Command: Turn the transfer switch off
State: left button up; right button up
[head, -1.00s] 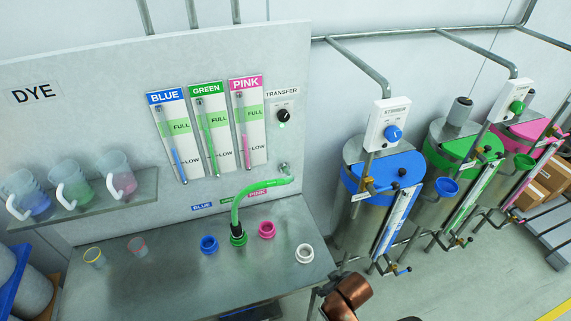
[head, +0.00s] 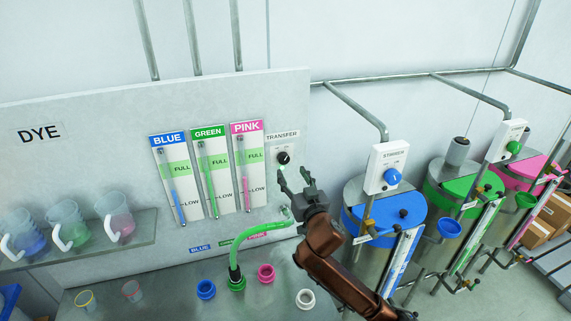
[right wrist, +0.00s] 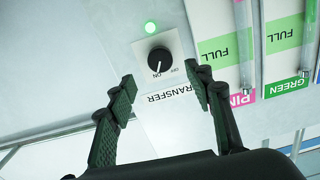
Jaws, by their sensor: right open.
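The transfer switch is a black round knob (head: 283,158) on a white plate labelled TRANSFER, on the grey panel right of the PINK gauge. In the right wrist view the knob (right wrist: 158,61) shows upside down, its white pointer mark towards ON, with OFF beside it. My right gripper (head: 294,178) is open and empty, just below the switch in the head view. In the right wrist view its two fingers (right wrist: 165,88) stand apart, with the knob beyond the gap, untouched. My left gripper is out of view.
A green hose (head: 262,230) runs from the panel to a green port on the metal bench, below my right arm. Blue, green and pink drums stand at right, the blue drum (head: 357,215) closest to my arm. Jugs stand on the left shelf (head: 105,243).

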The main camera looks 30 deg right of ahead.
aim_at(285, 161)
jog(key=x, duration=0.7)
jog(key=shift+w+p, duration=0.35)
jog(key=shift+c, duration=0.2)
jog(key=c, duration=1.1)
